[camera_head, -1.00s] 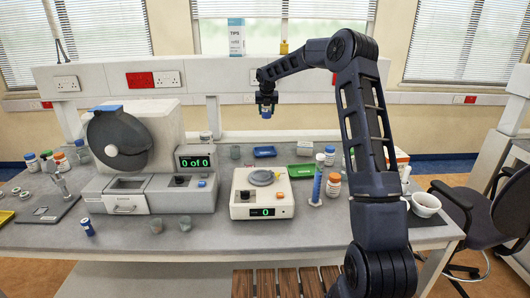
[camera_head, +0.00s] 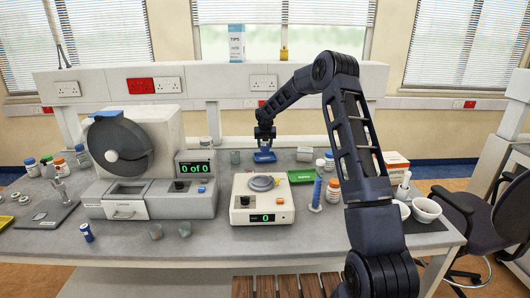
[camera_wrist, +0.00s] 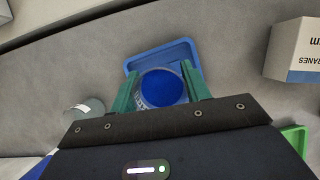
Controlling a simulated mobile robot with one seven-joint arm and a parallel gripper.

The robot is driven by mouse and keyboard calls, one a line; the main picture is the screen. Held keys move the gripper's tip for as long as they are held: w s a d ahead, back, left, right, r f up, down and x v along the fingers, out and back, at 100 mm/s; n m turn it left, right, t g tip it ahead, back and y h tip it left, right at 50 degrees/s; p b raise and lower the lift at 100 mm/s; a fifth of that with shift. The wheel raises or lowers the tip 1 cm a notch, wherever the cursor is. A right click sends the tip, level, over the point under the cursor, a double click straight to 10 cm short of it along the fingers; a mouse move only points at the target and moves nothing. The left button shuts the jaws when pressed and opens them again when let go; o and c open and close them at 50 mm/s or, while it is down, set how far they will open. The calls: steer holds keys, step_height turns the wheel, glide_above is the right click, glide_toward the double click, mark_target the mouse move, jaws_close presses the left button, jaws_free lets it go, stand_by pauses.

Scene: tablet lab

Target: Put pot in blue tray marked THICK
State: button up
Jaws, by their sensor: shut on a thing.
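My gripper (camera_head: 264,143) is low over the blue tray (camera_head: 264,157) at the back of the bench, behind the scale. In the wrist view its green fingers (camera_wrist: 162,91) are shut on a pot with a blue lid (camera_wrist: 163,87) and clear sides. The pot is over the blue tray (camera_wrist: 141,62), whose rim shows beyond it. I cannot tell whether the pot touches the tray floor. The tray's marking is not readable in either view.
A green tray (camera_head: 301,176) lies to the right of the blue tray, and a glass pot (camera_head: 235,157) stands to its left. The scale (camera_head: 262,203) is in front. A white box (camera_wrist: 297,50) stands at the right in the wrist view.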

mark_target(265, 151)
steer(key=shift+f, duration=2.15)
steer(key=shift+f, duration=0.1)
steer(key=o, duration=1)
